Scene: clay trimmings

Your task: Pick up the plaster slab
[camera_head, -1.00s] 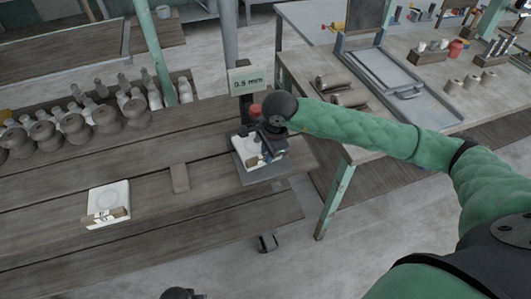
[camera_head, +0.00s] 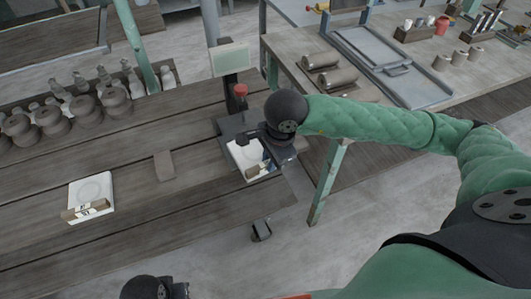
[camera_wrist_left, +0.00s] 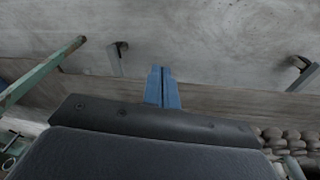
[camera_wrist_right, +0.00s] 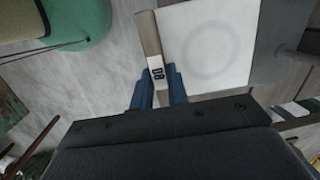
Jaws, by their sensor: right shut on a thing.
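A white plaster slab (camera_head: 243,155) with a faint round mark is at the gauge stand near the bench's right end. In the right wrist view the slab (camera_wrist_right: 207,45) has a wooden strip (camera_wrist_right: 148,38) with a dark-lettered label along one edge. My right gripper (camera_wrist_right: 158,84) is shut on that strip, its blue fingers on either side. I cannot tell whether the slab touches the stand's plate. A second white slab (camera_head: 91,186) with a labelled wooden strip lies on the bench's left part. My left gripper (camera_wrist_left: 162,88) is shut and empty; its fingers are outside the head view.
The gauge stand's display (camera_head: 230,60) looks blank, and a red knob (camera_head: 240,90) sits below it. A small brown block (camera_head: 164,166) lies between the slabs. Several dark pots (camera_head: 85,110) and bottles stand behind. A second table (camera_head: 420,70) holds rollers and a tray.

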